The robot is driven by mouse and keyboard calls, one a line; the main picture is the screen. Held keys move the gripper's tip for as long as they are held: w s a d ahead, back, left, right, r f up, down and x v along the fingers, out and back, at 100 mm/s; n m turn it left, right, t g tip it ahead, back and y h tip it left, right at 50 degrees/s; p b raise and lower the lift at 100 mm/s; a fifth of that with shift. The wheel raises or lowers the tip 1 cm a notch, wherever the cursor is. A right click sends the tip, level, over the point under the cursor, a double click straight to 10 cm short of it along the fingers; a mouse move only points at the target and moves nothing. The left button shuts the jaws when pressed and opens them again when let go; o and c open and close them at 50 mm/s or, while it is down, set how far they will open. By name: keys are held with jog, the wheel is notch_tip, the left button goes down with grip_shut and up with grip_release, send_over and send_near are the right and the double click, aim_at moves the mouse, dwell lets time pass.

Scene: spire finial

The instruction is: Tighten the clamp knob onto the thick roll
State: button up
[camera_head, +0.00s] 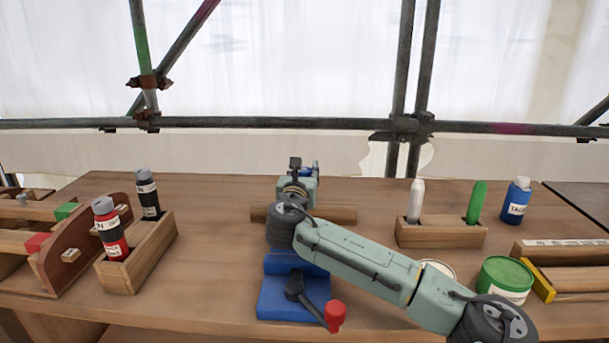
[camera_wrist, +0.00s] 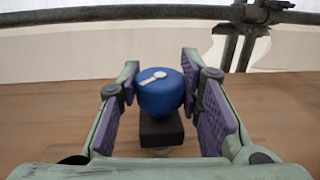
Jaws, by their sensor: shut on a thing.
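The blue knob (camera_wrist: 160,95) with a white pointer mark on top sits on a black block in the wrist view; I take it for the clamp knob. My gripper (camera_wrist: 160,92) is around it, shut on it, with a purple pad on each side. In the head view my gripper (camera_head: 304,167) is at the back middle of the bench, and a bit of blue shows beside it. A thick wooden roll (camera_head: 340,215) lies crosswise under my arm, its middle hidden. Where the clamp meets the roll is hidden.
A blue base (camera_head: 275,298) with a red-tipped lever (camera_head: 335,314) stands in front. A holder with white and green markers (camera_head: 440,233), a blue bottle (camera_head: 515,202) and a green tin (camera_head: 505,278) are at right. Scaffold tubes cross behind.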

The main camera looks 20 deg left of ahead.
jog(key=m+h, duration=0.2)
jog(key=h, duration=0.1)
jog(key=m+h, duration=0.1)
jog(key=h, duration=0.2)
jog(key=shift+a+m, duration=0.15)
jog(key=shift+m, duration=0.25)
jog(key=shift+m+g+h+p, duration=0.65)
jog(key=shift+m+h, duration=1.05)
jog(key=shift+h, duration=0.8)
jog(key=shift+d, duration=0.2)
jog(key=o, duration=1.2)
